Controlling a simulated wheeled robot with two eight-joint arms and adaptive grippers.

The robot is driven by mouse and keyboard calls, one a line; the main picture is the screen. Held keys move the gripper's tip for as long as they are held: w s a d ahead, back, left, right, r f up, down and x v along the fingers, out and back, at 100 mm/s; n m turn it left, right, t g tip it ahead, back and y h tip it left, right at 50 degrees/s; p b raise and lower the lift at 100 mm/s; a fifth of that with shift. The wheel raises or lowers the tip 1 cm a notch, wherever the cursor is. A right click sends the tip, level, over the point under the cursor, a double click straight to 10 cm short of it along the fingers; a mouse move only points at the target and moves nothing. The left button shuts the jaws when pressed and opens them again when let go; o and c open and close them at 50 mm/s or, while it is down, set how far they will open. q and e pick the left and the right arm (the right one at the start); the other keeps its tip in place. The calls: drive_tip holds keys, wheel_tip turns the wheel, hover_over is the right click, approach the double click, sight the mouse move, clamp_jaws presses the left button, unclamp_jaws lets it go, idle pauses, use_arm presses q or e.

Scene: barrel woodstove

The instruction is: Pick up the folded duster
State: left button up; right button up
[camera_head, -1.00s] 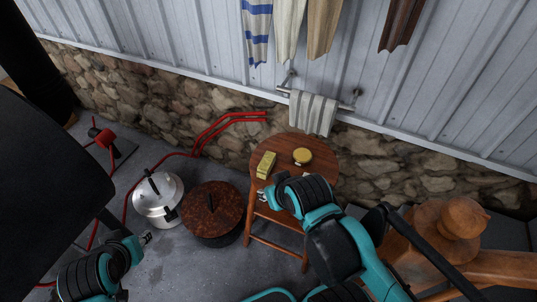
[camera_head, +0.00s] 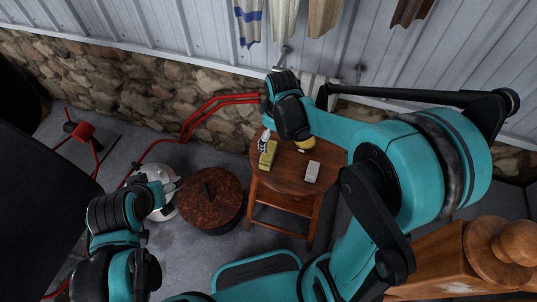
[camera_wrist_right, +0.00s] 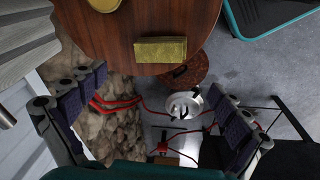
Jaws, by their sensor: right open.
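The folded duster is a yellow folded cloth (camera_head: 268,155) lying near the left edge of the round wooden stool top (camera_head: 285,178). In the right wrist view the duster (camera_wrist_right: 160,50) lies at the stool's edge, beyond the fingers. My right gripper (camera_head: 265,141) is above the stool's far left side, close to the duster in the picture. Its two fingers are spread wide with nothing between them in the wrist view (camera_wrist_right: 155,100). My left gripper (camera_head: 173,187) is in front of the silver kettle in the picture; its opening is too small to tell.
A round yellow tin (camera_head: 306,147) and a pale grey block (camera_head: 312,172) share the stool top. A rusty lidded pot (camera_head: 209,198) and a silver kettle (camera_head: 157,172) stand on the floor to the left. A stone wall (camera_head: 130,105) runs behind. Cloths (camera_head: 285,18) hang above.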

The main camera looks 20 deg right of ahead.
sight(270, 152)
drive_tip(key=w+f+n, duration=0.1)
drive_tip(key=f, duration=0.1)
drive_tip(key=w+f+n+g, duration=0.1)
drive_tip(key=f, duration=0.2)
drive_tip(key=w+f, duration=0.1)
drive_tip(key=f, duration=0.1)
drive_tip(key=shift+w+a+f+n+g, duration=0.1)
drive_tip(key=shift+a+f+n+g, duration=0.3)
wheel_tip(270, 152, down, 3)
drive_tip(key=shift+r+b, duration=0.1)
drive_tip(key=shift+b, duration=0.35)
wheel_tip(270, 152, down, 6)
drive_tip(key=shift+d+r+b, duration=0.1)
drive_tip(key=shift+r+b, duration=0.1)
drive_tip(key=shift+b, duration=1)
drive_tip(key=shift+s+r, duration=0.1)
drive_tip(key=shift+s, duration=0.1)
drive_tip(key=c, duration=0.7)
